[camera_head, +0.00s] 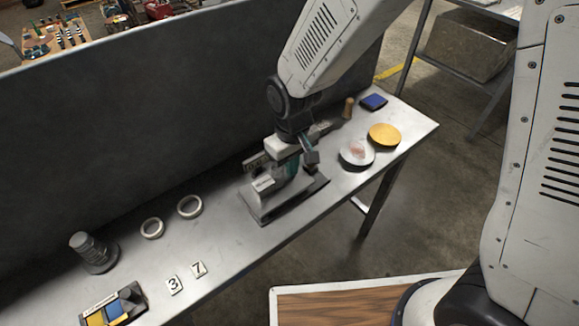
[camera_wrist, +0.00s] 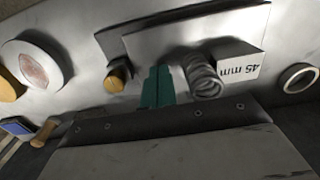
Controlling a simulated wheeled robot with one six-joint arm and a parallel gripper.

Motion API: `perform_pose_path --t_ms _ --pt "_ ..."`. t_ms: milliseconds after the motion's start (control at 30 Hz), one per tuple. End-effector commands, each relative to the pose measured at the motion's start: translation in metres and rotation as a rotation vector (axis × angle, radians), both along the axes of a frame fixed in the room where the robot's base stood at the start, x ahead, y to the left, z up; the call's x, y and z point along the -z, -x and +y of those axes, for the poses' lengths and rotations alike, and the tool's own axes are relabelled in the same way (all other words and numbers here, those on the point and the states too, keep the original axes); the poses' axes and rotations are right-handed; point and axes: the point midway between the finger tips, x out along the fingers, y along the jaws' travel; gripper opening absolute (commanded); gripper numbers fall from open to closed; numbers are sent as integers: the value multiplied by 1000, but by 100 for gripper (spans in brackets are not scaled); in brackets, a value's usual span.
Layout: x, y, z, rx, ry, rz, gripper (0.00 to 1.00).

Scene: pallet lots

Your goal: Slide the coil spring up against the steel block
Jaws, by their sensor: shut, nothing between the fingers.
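The coil spring (camera_wrist: 204,78) is a grey metal coil in the wrist view. It lies just right of my gripper (camera_wrist: 157,98), whose green fingers are closed together and empty. The pale steel block (camera_wrist: 238,68), marked "45 mm", is on the spring's right side. The two look very close, but I cannot tell whether they touch. In the head view the block (camera_head: 265,184) sits on a grey base plate (camera_head: 257,215), with my gripper (camera_head: 293,172) at its right. I cannot make out the spring in the head view.
A white disc (camera_head: 357,153), yellow disc (camera_head: 384,135) and blue pad (camera_head: 374,102) lie to the right. Rings (camera_head: 190,207) and number tiles (camera_head: 198,269) lie left. A dark back panel (camera_head: 150,120) runs along the bench.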

Motion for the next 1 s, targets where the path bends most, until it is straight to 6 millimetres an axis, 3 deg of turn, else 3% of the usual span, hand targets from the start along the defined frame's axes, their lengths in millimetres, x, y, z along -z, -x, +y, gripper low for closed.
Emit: perform_pose_path --t_ms 267,1000 --pt "-6 0 0 0 -1 -2 0" --pt "-65 0 1 0 -1 -2 0"
